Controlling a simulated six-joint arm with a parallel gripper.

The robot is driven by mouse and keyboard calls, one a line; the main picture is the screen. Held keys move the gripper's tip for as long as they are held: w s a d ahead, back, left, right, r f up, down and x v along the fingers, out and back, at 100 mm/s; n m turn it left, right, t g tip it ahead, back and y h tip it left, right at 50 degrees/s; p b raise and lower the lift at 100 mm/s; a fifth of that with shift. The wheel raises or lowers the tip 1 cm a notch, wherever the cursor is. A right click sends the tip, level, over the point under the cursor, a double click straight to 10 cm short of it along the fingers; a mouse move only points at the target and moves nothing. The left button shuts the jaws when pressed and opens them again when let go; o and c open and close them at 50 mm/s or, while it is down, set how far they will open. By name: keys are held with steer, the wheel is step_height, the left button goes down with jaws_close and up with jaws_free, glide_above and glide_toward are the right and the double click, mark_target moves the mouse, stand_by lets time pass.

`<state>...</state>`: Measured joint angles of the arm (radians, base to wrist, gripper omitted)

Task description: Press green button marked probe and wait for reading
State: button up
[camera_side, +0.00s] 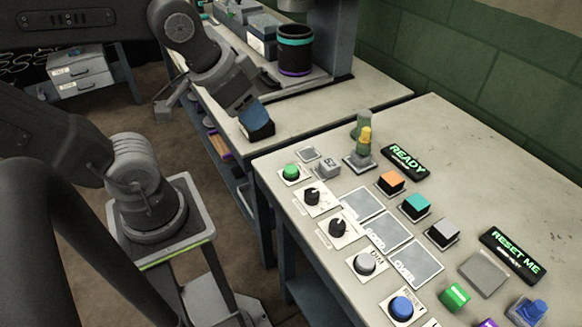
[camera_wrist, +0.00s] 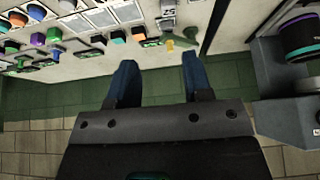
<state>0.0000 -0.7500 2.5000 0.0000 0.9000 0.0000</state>
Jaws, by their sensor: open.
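A round green button (camera_side: 291,172) sits on a white plate at the near left corner of the panel table in the side view. A second green button (camera_side: 454,297) is at the lower right. I cannot read a "probe" label on either. A black display (camera_side: 405,160) reads READY in green. My gripper (camera_side: 257,127) has blue fingers and is in the air above and left of the first green button, apart from it. In the wrist view my gripper (camera_wrist: 158,65) is open, with nothing between its fingers.
Black knobs (camera_side: 312,196), a grey DIM button (camera_side: 367,263), a blue button (camera_side: 401,308) and orange, teal and grey blocks stand on the panel table. A yellow-and-green upright part (camera_side: 363,140) is behind. Another display (camera_side: 512,254) reads RESET ME. A dark cylinder (camera_side: 295,48) stands on the far bench.

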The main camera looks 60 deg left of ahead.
jaws_close()
stand_by(1.5)
